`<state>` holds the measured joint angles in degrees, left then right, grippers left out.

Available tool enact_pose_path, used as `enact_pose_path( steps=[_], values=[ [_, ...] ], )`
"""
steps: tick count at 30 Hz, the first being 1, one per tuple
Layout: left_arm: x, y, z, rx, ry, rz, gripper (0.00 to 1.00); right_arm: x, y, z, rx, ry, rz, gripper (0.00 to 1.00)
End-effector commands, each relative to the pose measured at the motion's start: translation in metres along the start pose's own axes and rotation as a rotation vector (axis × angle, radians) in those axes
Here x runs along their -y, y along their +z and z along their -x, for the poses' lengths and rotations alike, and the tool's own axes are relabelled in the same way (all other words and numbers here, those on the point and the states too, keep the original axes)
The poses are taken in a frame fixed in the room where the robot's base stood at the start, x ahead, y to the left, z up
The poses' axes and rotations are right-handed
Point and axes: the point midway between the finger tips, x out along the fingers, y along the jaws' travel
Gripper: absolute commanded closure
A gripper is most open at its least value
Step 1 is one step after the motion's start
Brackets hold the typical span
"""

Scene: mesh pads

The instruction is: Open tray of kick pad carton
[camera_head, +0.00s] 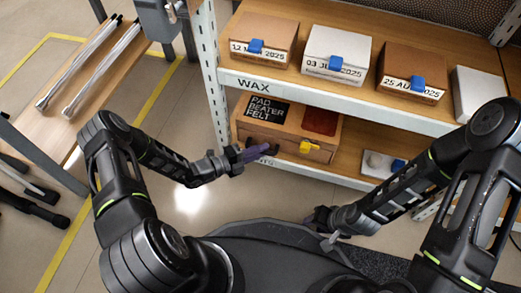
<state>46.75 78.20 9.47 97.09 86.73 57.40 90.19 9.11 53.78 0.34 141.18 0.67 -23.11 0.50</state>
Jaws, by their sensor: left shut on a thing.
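The brown carton (325,150) on the lower shelf has a black label reading "PAD BEATER FELT" and a dark red patch on top. A yellow tab (308,147) sits on its front face. My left gripper (262,150), with purple fingers, is at the left part of that front face, left of the yellow tab. It is shut on a part of the carton front, which the fingers hide. My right gripper (314,218) is low in front of the shelf, apart from the carton. Its fingers are too small and dark to tell if they are open.
The upper shelf edge (350,105), labelled "WAX", overhangs the carton and bears several boxes with blue tabs. A white item (376,164) with a blue tab lies right of the carton. A wooden bench (100,62) stands left. The floor between is clear.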

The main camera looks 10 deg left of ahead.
Motion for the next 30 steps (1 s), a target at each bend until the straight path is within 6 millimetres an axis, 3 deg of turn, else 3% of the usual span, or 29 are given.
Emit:
enact_pose_path(
  steps=[20,30],
  values=[
    [0.002,-0.002,0.003,0.001,-0.005,-0.001,1.0,0.001,0.0,0.002,0.001,0.0,0.0,0.64],
    [-0.005,-0.033,0.034,0.003,-0.005,0.005,1.0,0.006,0.001,0.019,0.008,0.0,0.001,0.64]
  ],
)
